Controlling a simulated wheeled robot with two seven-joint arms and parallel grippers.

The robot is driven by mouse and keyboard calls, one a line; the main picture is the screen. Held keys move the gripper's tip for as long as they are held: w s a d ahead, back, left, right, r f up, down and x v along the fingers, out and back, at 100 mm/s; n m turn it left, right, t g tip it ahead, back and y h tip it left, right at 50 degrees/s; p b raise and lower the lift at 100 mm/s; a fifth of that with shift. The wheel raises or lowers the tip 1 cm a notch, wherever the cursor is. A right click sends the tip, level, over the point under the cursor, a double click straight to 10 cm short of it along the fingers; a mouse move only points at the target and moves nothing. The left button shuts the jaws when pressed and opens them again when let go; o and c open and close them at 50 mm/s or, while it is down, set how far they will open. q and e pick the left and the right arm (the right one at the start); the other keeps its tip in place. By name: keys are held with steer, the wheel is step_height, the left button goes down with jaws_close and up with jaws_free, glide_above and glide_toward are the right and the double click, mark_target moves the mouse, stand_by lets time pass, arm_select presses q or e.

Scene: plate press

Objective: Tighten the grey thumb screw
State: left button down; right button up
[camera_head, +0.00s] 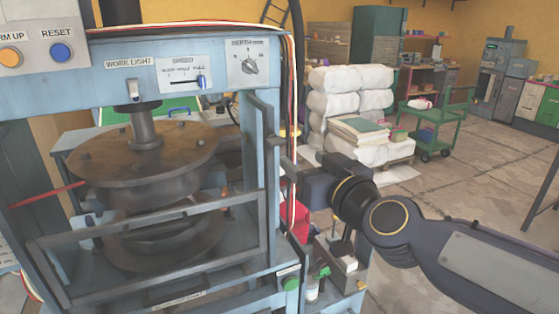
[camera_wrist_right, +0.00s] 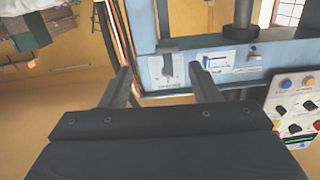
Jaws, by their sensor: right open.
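The blue press (camera_head: 190,65) stands at the left in the head view. I cannot single out a grey thumb screw for sure. A grey pointer knob (camera_head: 249,66) marked DEPTH is on the press's upper beam; in the wrist view this knob (camera_wrist_right: 167,66) appears upside down, beyond and between the fingers. My right gripper (camera_head: 288,165) is at the press's right front post, below and right of the knob. In the wrist view it (camera_wrist_right: 160,78) is open, with nothing between its fingers. My left gripper is not in view.
The round brown plate (camera_head: 145,155) hangs inside the press behind a guard frame (camera_head: 150,230). A control box (camera_head: 40,40) with orange and blue buttons is at upper left. White sacks (camera_head: 330,110) and a green cart (camera_head: 440,120) stand behind. Floor at right is clear.

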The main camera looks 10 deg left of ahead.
mark_target(279, 142)
steer(key=shift+t, duration=0.3)
steer(key=x, duration=0.6)
steer(key=a+x, duration=0.1)
steer(key=x, duration=0.2)
steer(key=shift+s+a+r+b, duration=0.1)
steer(key=shift+s+r+b, duration=0.05)
steer(key=shift+r+b, duration=0.15)
steer(key=c, duration=1)
